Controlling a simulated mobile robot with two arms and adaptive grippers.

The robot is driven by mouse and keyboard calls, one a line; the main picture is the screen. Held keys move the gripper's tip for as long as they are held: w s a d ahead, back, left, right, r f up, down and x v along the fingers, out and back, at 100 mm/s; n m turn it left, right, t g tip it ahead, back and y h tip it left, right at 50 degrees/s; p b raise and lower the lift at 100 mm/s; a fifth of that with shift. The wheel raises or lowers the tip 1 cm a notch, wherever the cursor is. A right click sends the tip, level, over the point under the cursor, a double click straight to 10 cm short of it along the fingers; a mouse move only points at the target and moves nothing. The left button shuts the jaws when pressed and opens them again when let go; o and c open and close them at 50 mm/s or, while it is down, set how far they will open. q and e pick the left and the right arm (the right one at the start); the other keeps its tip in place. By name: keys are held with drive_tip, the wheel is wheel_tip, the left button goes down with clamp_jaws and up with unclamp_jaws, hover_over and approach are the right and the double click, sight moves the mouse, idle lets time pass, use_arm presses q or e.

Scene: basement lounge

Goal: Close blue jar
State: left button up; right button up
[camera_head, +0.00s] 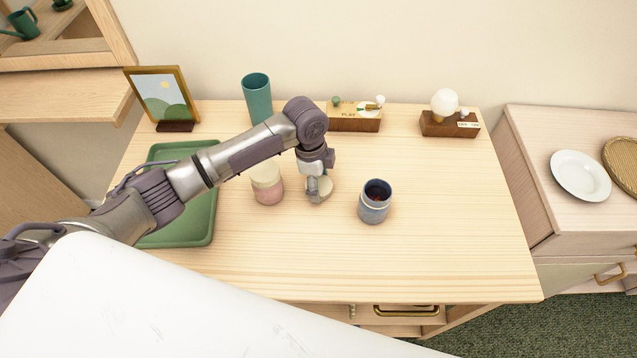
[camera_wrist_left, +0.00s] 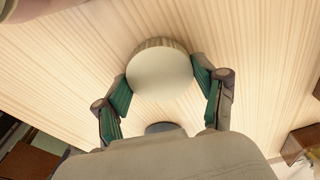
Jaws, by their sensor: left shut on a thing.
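The blue jar (camera_head: 374,205) stands upright and open on the wooden table, with something dark red inside. My left gripper (camera_head: 319,188) is to the left of it, pointing down. It is shut on a round cream lid (camera_wrist_left: 160,74), one finger on each side in the left wrist view. The lid (camera_head: 326,187) shows partly behind the fingers in the head view; I cannot tell whether it touches the table. A pink jar (camera_head: 268,190) with a cream top stands just left of the gripper. My right gripper is not in view.
A green tray (camera_head: 203,229) lies at the left under my arm. The table right of the blue jar is clear.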

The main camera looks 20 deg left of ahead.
use_arm(q)
wheel_tip(320, 180, up, 10)
drive_tip(key=b, duration=0.1)
idle(0.4)
